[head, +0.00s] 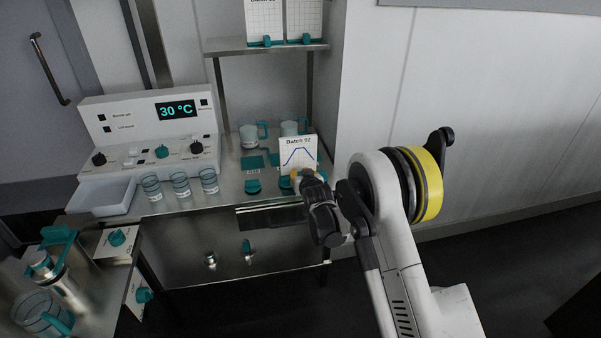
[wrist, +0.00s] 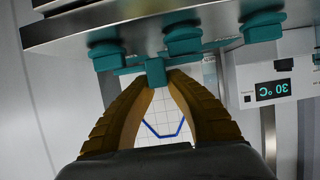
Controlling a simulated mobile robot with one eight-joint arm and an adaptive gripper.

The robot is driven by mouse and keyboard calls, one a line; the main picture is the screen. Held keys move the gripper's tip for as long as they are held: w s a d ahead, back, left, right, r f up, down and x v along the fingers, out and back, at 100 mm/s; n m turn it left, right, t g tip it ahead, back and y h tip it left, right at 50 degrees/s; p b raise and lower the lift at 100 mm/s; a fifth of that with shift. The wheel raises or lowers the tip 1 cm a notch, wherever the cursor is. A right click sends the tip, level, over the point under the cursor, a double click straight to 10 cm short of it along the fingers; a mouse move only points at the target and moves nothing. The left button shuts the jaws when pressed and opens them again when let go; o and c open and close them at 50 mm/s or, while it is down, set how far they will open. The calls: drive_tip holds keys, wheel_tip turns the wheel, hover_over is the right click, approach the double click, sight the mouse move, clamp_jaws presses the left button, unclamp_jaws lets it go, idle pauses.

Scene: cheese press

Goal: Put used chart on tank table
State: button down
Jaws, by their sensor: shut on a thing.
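The used chart (head: 298,150), a white card marked "Batch 02" with a blue curve, stands upright in my gripper (head: 300,177) over the right part of the steel table (head: 228,178). In the wrist view my gripper (wrist: 160,76) has its tan fingers closed at the teal tab of the chart (wrist: 160,112), whose grid and blue line show between them. Whether the chart touches the table I cannot tell. Which table is the tank table is not marked in these views.
A control panel reading 30 °C (head: 150,130), a white tray (head: 105,196) and several beakers (head: 180,183) stand on the left. Jugs (head: 249,136) stand behind. Two gridded charts (head: 264,20) stand on the upper shelf (head: 250,49). Another table with vessels (head: 62,285) is at lower left.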

drive_tip(key=c, duration=1.4)
unclamp_jaws()
drive_tip(key=shift+c, duration=0.2)
drive_tip(key=shift+r, duration=0.2)
drive_tip(key=s+d+r+m+g+h+p, duration=0.1)
drive_tip(key=s+d+r+p, duration=0.1)
drive_tip(key=s+d+r, duration=0.85)
drive_tip(key=s+d+r+m+g+h+p, duration=0.1)
drive_tip(key=s+d+r+g+h+p, duration=0.1)
drive_tip(key=s+d+r, duration=0.8)
drive_tip(key=s+d+r+g, duration=0.1)
drive_tip(key=s+d, duration=0.1)
drive_tip(key=s, duration=1.2)
drive_tip(key=s+d+r+m+g, duration=0.1)
drive_tip(key=s+d+g, duration=0.1)
drive_tip(key=s, duration=1.2)
drive_tip(key=shift+d+h, duration=0.4)
drive_tip(key=shift+d, duration=0.05)
